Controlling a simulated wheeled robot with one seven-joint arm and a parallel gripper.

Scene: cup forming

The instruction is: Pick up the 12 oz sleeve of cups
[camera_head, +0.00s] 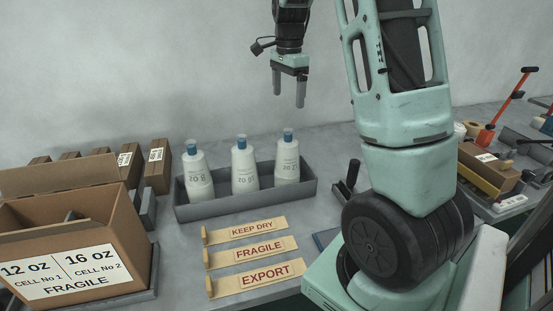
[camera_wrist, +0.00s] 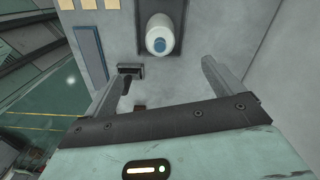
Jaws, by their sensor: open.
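Three white bottle-shaped items with blue tops stand upright in a grey tray (camera_head: 247,205): left (camera_head: 198,183), middle (camera_head: 244,168) and right (camera_head: 287,164). Their labels seem to begin with 20, but the small print is unclear. I cannot pick out a sleeve marked 12 oz. My gripper (camera_head: 289,99) is open and empty, pointing down, well above the table behind the right end of the tray. In the wrist view, one white item (camera_wrist: 159,36) shows beyond my open gripper (camera_wrist: 167,68), apart from the fingers.
An open carton (camera_head: 75,245) at left is printed 12 oz cell No 1 and 16 oz cell No 2. Wooden strips (camera_head: 252,249) marked KEEP DRY, FRAGILE and EXPORT lie before the tray. A black-handled tool (camera_head: 352,174) stands right of it.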

